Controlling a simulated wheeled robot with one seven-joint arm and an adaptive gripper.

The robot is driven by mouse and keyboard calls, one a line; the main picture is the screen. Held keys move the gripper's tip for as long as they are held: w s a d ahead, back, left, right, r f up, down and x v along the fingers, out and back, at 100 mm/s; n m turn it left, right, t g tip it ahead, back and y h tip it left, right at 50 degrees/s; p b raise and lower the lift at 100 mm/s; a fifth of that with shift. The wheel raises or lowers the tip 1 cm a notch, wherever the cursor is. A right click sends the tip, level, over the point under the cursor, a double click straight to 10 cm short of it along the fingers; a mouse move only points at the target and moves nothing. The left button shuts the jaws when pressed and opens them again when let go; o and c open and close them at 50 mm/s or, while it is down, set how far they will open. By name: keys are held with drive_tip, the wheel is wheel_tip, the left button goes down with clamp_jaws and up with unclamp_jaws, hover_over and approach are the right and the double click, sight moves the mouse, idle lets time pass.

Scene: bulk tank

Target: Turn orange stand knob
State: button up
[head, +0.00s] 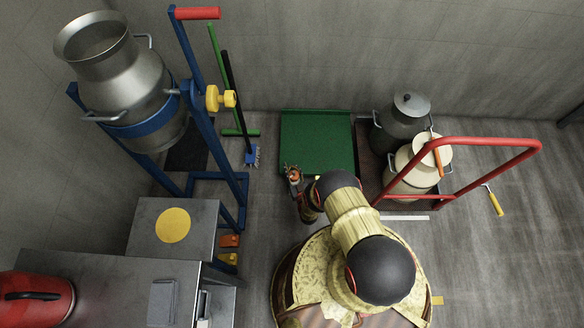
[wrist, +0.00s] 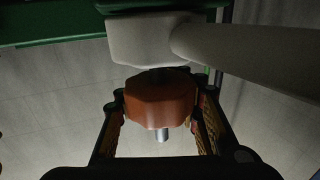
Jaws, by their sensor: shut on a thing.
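The orange stand knob (wrist: 160,97) is a faceted knob in the middle of the wrist view, with a short metal stub showing at its near end. My gripper (head: 293,173) is shut on it, with one finger on each side of the knob in the wrist view. Behind the knob are a pale grey block (wrist: 140,40) and a pale tube running off to the right. In the head view the knob is small and largely covered by my gripper, beside the left edge of a green panel (head: 318,135).
A tilted metal can (head: 125,85) hangs in a blue frame (head: 205,135) with a yellow knob (head: 220,98) at the left. A red-handled trolley (head: 480,142) with two cans stands right of my arm. A grey table (head: 145,240) is lower left. A yellow-handled tool (head: 494,202) lies on the floor.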

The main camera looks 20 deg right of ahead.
sight(297, 179)
drive_tip(key=shift+a+n+g+y, duration=0.3)
drive_tip(key=shift+n+y, duration=0.6)
drive_tip(key=shift+y, duration=0.45)
drive_tip(key=shift+a+n+g+y, duration=0.2)
drive_tip(key=shift+a+n+y, duration=0.15)
drive_tip(key=shift+n+y, duration=0.8)
drive_tip(key=shift+m, duration=0.25)
drive_tip(key=o, duration=1.4)
drive_tip(key=shift+s, duration=0.1)
drive_tip(key=shift+s, duration=0.1)
drive_tip(key=v, duration=0.7)
drive_tip(key=shift+s+d, duration=0.1)
